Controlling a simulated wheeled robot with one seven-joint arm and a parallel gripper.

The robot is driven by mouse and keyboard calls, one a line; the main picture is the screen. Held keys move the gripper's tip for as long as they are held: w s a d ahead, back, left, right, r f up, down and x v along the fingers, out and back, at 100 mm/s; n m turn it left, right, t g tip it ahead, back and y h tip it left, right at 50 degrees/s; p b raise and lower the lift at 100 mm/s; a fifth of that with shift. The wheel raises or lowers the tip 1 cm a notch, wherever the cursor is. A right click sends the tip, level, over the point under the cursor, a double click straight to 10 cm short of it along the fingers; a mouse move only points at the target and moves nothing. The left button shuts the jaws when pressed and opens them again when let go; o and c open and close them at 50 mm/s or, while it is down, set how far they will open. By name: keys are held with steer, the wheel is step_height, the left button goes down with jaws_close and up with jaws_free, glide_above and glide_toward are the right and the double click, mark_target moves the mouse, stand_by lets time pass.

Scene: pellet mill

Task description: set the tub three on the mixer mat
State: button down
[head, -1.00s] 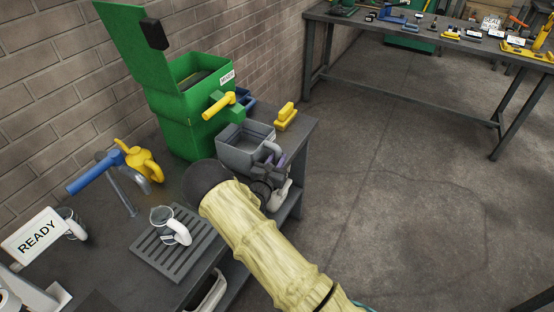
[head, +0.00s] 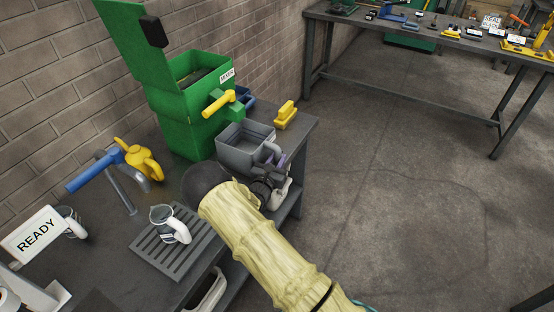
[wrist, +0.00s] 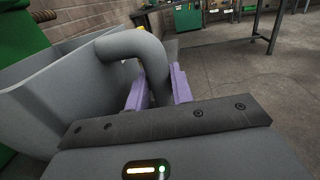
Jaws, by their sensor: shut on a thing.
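A grey open-topped tub (head: 240,146) with a curved handle is at the bench's right part in the head view, in front of the green mixer (head: 195,105) labelled MIXER. In the wrist view the tub (wrist: 60,85) fills the left side, and its grey handle (wrist: 138,46) passes between the purple fingers. My gripper (wrist: 158,88) is shut on this handle. In the head view my gripper (head: 272,162) is partly hidden by my own arm. I cannot tell whether the tub touches the bench. No mat and no number on the tub can be made out.
A yellow block-like object (head: 285,116) stands near the bench's right edge. A white-handled jug (head: 168,222) stands on a slatted grey tray (head: 155,254). A blue-handled lever (head: 95,172), a yellow can (head: 143,160) and a READY sign (head: 36,235) are at left. Open floor lies right.

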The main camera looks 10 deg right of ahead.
steer(key=shift+f, duration=0.1)
stand_by(0.4)
jaws_free()
stand_by(0.6)
steer(key=shift+s, duration=0.1)
steer(key=p+v, duration=0.3)
steer(key=v, duration=0.6)
stand_by(1.3)
steer(key=shift+d, duration=0.1)
stand_by(0.4)
